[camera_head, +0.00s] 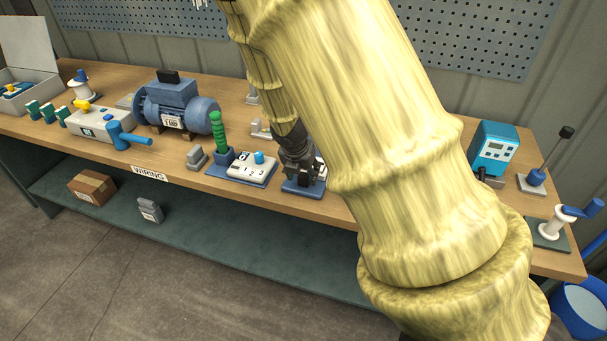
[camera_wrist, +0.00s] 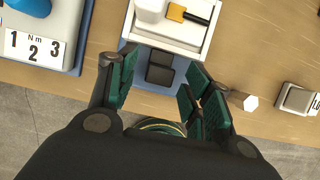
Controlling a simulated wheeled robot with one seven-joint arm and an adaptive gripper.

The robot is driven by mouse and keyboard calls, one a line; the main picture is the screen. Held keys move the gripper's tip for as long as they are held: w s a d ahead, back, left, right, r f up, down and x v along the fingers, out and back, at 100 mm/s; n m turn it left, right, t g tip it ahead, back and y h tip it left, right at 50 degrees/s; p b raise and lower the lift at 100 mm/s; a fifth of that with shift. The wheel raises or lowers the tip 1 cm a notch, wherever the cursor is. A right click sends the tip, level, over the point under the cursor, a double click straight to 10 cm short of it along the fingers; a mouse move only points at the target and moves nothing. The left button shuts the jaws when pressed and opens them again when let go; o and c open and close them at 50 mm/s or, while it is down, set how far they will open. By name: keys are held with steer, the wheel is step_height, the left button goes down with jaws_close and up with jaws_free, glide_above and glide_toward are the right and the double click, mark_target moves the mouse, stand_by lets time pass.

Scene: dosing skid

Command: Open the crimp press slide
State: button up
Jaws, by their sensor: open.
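In the wrist view, a pale box-shaped device, apparently the crimp press (camera_wrist: 128,30), stands on a blue base. An orange-yellow piece with a black bar (camera_wrist: 190,14) lies in its light-coloured frame. Two dark square pads (camera_wrist: 160,66) sit at its near side. My gripper (camera_wrist: 160,85) is open, its green-padded fingers apart at either side of the near edge of the base, with nothing held. I cannot tell whether a finger touches the device. In the head view my gripper (camera_head: 296,150) is over the blue base (camera_head: 303,188), and my arm hides most of the press.
Left of the press is a torque unit marked "N m 1 2 3" (camera_wrist: 36,48), with a green handle (camera_head: 218,130) beside it. A small pale block (camera_wrist: 243,100) and a grey block (camera_wrist: 298,98) lie to the right. A blue motor (camera_head: 178,105) stands farther left on the bench.

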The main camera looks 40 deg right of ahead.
steer(key=v, duration=0.9)
steer(key=shift+r, duration=0.4)
steer(key=shift+s+a, duration=0.1)
steer(key=shift+s+f, duration=0.1)
